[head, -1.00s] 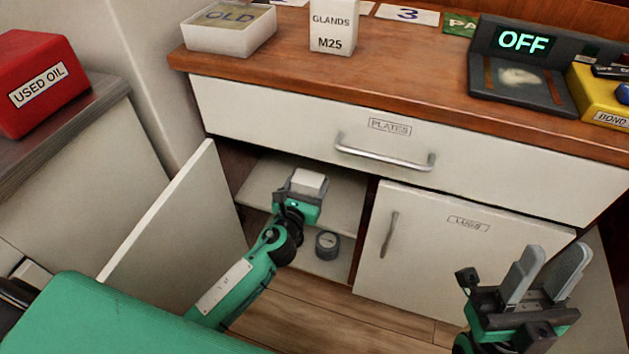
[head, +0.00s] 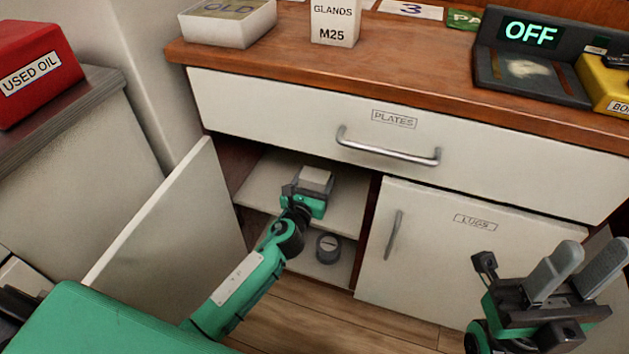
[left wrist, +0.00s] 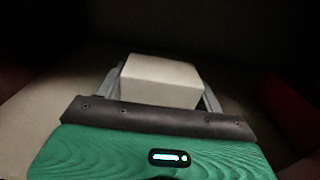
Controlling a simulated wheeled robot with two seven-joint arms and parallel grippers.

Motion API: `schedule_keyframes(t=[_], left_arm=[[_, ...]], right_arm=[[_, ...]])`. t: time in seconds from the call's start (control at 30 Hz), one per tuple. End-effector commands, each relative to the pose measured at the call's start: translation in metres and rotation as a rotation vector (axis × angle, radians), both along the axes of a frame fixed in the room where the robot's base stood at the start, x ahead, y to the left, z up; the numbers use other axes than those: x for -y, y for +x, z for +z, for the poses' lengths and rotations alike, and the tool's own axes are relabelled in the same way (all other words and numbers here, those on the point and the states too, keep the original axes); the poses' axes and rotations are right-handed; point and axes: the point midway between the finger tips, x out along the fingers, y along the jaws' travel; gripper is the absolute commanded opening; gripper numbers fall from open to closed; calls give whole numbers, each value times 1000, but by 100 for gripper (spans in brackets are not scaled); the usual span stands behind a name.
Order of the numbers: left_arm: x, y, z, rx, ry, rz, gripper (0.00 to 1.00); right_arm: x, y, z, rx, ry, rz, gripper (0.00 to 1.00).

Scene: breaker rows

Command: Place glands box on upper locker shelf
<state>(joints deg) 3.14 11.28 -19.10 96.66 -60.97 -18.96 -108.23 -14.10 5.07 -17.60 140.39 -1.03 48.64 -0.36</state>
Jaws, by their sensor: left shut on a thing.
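My left gripper (head: 312,186) reaches into the open left locker and is shut on a small white box (head: 316,177). The box is over the upper shelf (head: 345,196); I cannot tell whether it touches it. In the left wrist view the white box (left wrist: 160,80) sits between the two fingers, with no label visible. Another white box marked GLANDS M25 (head: 334,22) stands upright on the wooden counter. My right gripper (head: 580,272) is open and empty in front of the shut LUGS door.
The open locker door (head: 165,225) stands left of my left arm. A dark round item (head: 328,247) sits on the lower shelf. The PLATES drawer (head: 390,150) is shut above. The counter holds an OLD tray (head: 228,30) and an OFF display unit (head: 530,62).

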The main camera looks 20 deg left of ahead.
Motion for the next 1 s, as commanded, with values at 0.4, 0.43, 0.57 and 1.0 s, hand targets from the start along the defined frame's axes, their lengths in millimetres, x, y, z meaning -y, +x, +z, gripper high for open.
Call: schedule_keyframes(t=[0.4, 0.43, 0.57, 1.0], left_arm=[[0, 0, -3, 0, 0, 0, 90], [0, 0, -3, 0, 0, 0, 90], [0, 0, 1, 0, 0, 0, 90], [-3, -66, 0, -2, 0, 1, 90]], right_arm=[[0, 0, 0, 4, -1, 0, 36], [0, 0, 0, 4, -1, 0, 36], [0, 0, 3, 5, 0, 1, 36], [0, 0, -1, -25, -3, 1, 36]])
